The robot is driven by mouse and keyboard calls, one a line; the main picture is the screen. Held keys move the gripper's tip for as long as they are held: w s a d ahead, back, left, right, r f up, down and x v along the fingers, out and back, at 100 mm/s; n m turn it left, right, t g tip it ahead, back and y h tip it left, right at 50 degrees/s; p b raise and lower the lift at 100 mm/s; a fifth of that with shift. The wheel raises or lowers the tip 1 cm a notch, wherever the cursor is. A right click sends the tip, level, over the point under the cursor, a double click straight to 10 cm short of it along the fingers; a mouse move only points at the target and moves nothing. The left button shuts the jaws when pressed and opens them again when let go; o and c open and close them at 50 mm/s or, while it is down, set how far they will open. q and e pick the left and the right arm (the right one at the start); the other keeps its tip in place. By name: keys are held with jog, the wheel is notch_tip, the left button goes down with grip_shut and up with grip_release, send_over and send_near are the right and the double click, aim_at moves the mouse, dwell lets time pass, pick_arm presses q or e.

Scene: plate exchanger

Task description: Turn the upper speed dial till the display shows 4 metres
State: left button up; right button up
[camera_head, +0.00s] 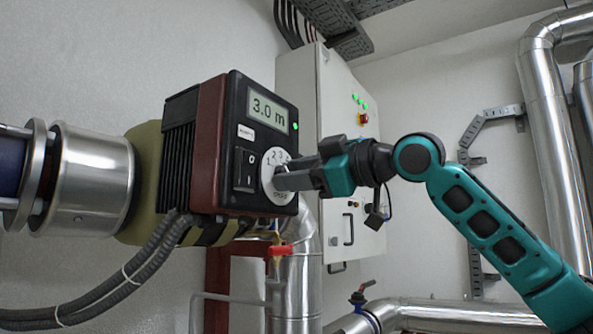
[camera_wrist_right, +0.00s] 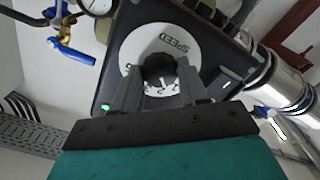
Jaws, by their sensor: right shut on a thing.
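The pump control box (camera_head: 235,145) has a black front and a red-brown side, and stands left of centre in the head view. Its display (camera_head: 268,109) reads 3.0 m, with a green light beside it. The white speed dial (camera_head: 267,172) with numbers is below the display, partly hidden by my gripper. In the right wrist view the dial (camera_wrist_right: 133,48) shows the word SPEED and a dark knob (camera_wrist_right: 159,68) at its middle. My right gripper (camera_head: 284,181) is shut on that knob; its fingers (camera_wrist_right: 158,90) sit on either side of it. My left gripper is not in view.
A black rocker switch (camera_head: 244,169) sits left of the dial. Behind stands a grey cabinet (camera_head: 318,100) with lights and a red button. Below the box are a red valve handle (camera_head: 277,251) and steel pipes. Grey hoses (camera_head: 120,280) hang lower left.

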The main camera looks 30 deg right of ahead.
jog(key=shift+m+p, duration=0.45)
jog(key=shift+m, duration=1.15)
jog(key=o, duration=1.1)
jog(key=shift+c, duration=0.2)
jog(key=b+v, duration=0.1)
jog(key=v, duration=1.2)
jog(key=shift+b, duration=0.3)
